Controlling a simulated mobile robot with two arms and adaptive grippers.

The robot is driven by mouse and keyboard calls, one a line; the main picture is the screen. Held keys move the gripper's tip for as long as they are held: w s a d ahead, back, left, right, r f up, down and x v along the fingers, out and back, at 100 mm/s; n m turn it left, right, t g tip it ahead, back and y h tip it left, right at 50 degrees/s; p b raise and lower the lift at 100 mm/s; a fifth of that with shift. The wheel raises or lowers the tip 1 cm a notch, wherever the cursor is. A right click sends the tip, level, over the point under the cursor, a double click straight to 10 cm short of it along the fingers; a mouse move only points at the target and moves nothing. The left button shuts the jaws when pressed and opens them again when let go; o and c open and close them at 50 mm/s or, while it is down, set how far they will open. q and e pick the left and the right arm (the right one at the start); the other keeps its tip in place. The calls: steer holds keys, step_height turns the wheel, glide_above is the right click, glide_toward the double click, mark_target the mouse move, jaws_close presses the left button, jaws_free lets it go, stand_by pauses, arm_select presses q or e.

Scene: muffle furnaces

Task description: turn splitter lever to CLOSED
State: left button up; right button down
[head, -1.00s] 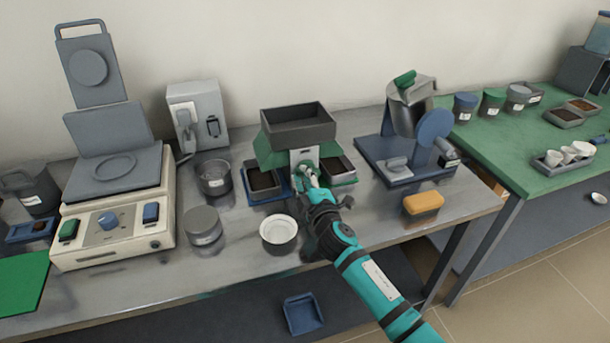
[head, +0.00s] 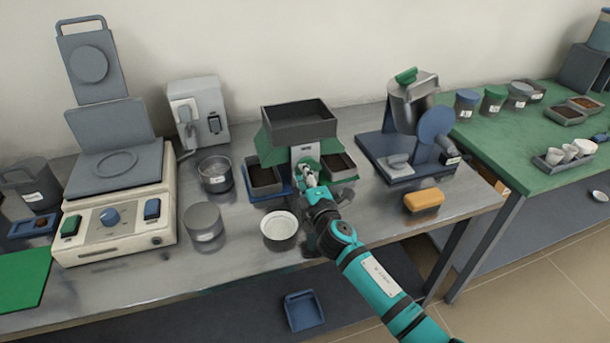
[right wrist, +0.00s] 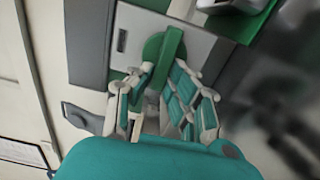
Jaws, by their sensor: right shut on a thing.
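The sample splitter stands at the middle of the bench, with a dark open hopper (head: 299,121) on a green body (head: 273,148) and a pale front plate (head: 304,152). Its green lever (right wrist: 164,55) shows in the right wrist view, a bar on a round green hub against the plate. My right gripper (head: 310,172) is at the splitter's front and shut on the lever; its fingers (right wrist: 160,92) flank the lever's near end. In the head view the fingers hide most of the lever, and I cannot read its marked position. My left gripper is not in view.
Dark pans (head: 264,180) flank the splitter front. A yellow sponge (head: 424,202) lies to the right. A blue-based device (head: 388,172) stands behind it.

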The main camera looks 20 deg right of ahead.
steer(key=shift+f, duration=0.1)
steer(key=c, duration=1.3)
jaws_free()
steer(key=s, duration=1.2)
steer(key=shift+d, duration=0.2)
steer(key=shift+s, duration=0.1)
